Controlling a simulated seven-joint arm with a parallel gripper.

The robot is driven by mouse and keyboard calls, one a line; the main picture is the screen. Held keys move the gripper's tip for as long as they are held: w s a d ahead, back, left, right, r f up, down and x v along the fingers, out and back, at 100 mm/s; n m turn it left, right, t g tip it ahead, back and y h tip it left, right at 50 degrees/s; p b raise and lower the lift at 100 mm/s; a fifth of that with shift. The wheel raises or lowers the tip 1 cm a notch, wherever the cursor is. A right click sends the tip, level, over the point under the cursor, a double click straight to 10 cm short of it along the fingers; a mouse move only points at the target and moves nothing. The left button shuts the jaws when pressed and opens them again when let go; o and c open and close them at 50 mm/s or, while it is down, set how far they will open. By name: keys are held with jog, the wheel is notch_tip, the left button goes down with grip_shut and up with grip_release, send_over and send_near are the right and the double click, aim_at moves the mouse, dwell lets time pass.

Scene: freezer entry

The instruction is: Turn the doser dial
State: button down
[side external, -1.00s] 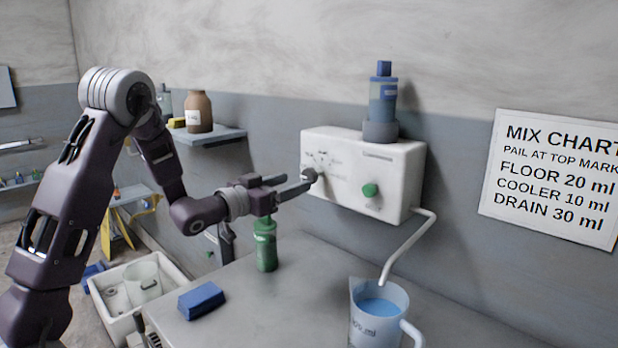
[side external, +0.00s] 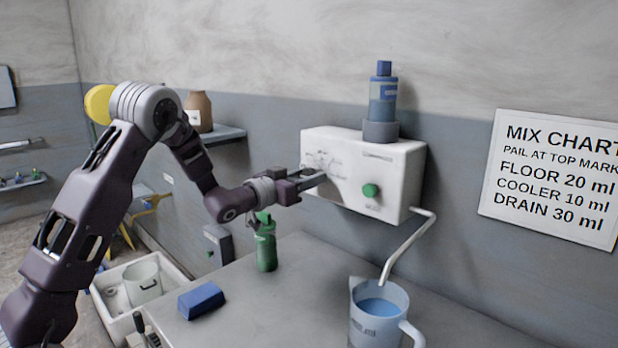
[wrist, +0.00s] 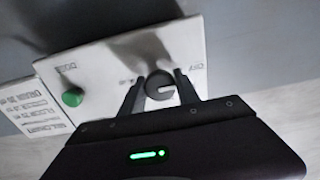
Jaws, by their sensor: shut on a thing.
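The white doser box (side external: 345,190) is fixed to the wall, with a green button (side external: 371,190) on its front. The dark round doser dial (wrist: 161,86) sits between my fingers in the wrist view; a lighter notch shows toward its right side. My gripper (side external: 318,178) reaches the left part of the box front and is shut on the dial. It also shows in the wrist view (wrist: 161,88), one finger on each side of the dial. In the side view my fingers hide the dial. The scale marks are too small to read.
A blue bottle (side external: 383,97) stands on the box. A pail with blue liquid (side external: 366,310) stands under the spout (side external: 405,248). A green spray bottle (side external: 265,247) stands beneath my wrist, and a blue sponge (side external: 201,300) lies on the counter. The mix chart (side external: 552,180) hangs right.

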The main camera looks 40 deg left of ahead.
jog(key=m, duration=0.4)
jog(key=shift+m, duration=2.4)
jog(key=c, duration=0.9)
grip_release()
jog(key=s, duration=0.7)
